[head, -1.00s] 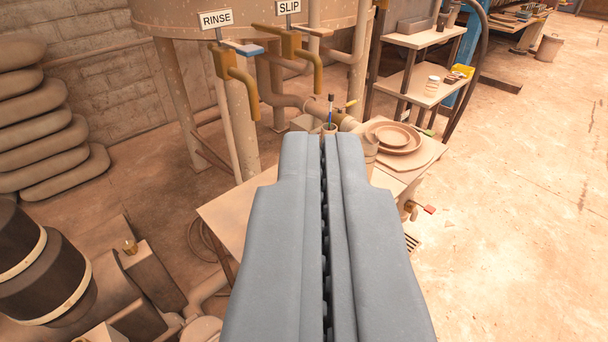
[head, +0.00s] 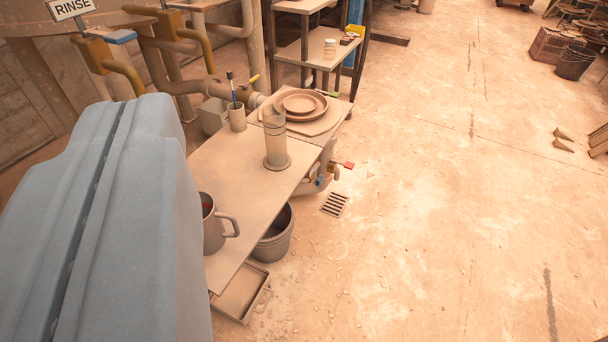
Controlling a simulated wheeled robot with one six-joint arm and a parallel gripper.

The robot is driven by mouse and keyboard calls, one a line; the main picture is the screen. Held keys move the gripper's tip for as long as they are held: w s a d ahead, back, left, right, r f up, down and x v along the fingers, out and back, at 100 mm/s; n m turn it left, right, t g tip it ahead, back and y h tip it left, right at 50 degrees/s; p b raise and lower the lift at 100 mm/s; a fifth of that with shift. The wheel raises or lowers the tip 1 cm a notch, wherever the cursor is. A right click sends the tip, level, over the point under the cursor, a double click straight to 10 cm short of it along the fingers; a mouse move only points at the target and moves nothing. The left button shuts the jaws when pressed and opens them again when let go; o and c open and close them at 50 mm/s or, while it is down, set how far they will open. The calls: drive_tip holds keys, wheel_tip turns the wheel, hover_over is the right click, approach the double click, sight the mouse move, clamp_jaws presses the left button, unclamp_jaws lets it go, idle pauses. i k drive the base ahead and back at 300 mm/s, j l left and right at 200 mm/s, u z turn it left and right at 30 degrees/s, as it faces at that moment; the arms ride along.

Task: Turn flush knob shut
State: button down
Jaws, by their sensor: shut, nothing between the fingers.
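My gripper (head: 128,110) is a large blue-grey shape filling the left of the head view, its fingers together with nothing between them. No knob here carries a readable flush label, so I cannot tell which one it is. A small yellow handle (head: 253,79) sits on the pipe behind the bench. A red handle (head: 348,165) and a blue handle (head: 320,182) are on pipework under the bench's right side. A green handle (head: 330,94) shows behind the plates. All these handles are beyond my gripper and apart from it.
The bench (head: 235,165) holds a brush cup (head: 237,118), a clear cylinder (head: 275,140), stacked dishes (head: 300,103) and a jug (head: 213,228). A bucket (head: 273,235) stands below. The RINSE tap (head: 120,68) is behind left. Open floor (head: 430,220) lies right.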

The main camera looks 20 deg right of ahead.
sight(320, 179)
drive_tip(key=i+l+u, duration=0.1)
drive_tip(key=l, duration=0.75)
drive_tip(key=i+l+u, duration=0.15)
drive_tip(key=l, duration=0.7)
drive_tip(key=k, duration=0.05)
